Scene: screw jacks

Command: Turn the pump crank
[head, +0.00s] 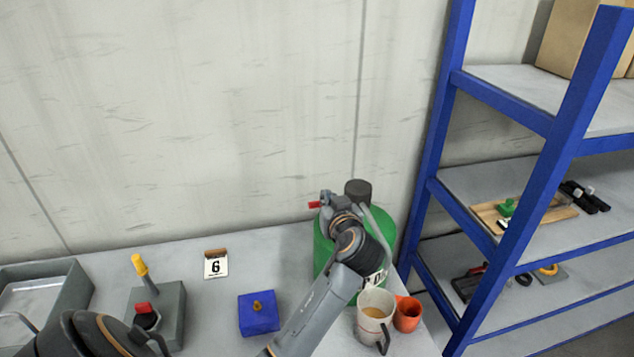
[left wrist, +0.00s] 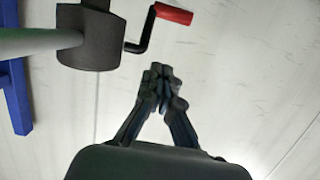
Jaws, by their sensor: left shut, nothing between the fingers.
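The pump stands on a green drum (head: 386,222) at the right end of the bench, with a dark cylindrical head (head: 358,190). The pump head also shows in the left wrist view (left wrist: 90,40). My left gripper (head: 327,197) is beside the handle, shut and empty. In the left wrist view the closed fingertips (left wrist: 160,72) are apart from the crank in the picture. My arm hides part of the drum.
A mug (head: 373,314) and an orange cup (head: 407,314) stand before the drum. A blue block (head: 258,314), a number 6 card (head: 216,266), a grey lever box (head: 172,305) and a tray (head: 75,277) are to the left. Blue shelving (head: 470,200) stands right.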

